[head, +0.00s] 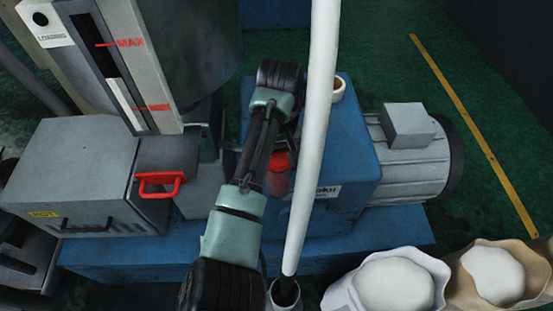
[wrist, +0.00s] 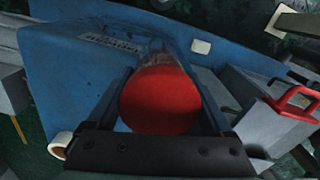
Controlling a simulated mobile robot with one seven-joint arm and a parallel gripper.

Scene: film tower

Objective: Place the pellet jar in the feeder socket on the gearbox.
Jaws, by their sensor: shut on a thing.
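The pellet jar (wrist: 160,98) shows its round red end toward the camera in the wrist view, between the two fingers of my gripper (wrist: 161,78). A greyish part of it stretches beyond the red end. In the head view the red of the jar (head: 280,172) shows just left of the white pipe, under my wrist. My gripper there is mostly hidden by the arm and the pipe. The blue gearbox (head: 350,145) is right beside the jar; its blue side also shows in the wrist view (wrist: 75,75). I cannot make out the feeder socket.
A white pipe (head: 313,130) crosses in front of the gearbox. A cream ring (head: 338,88) sits on the gearbox top. A grey motor (head: 405,150) is at right. A grey box with a red handle (head: 160,183) is at left. Open sacks (head: 393,283) stand at bottom right.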

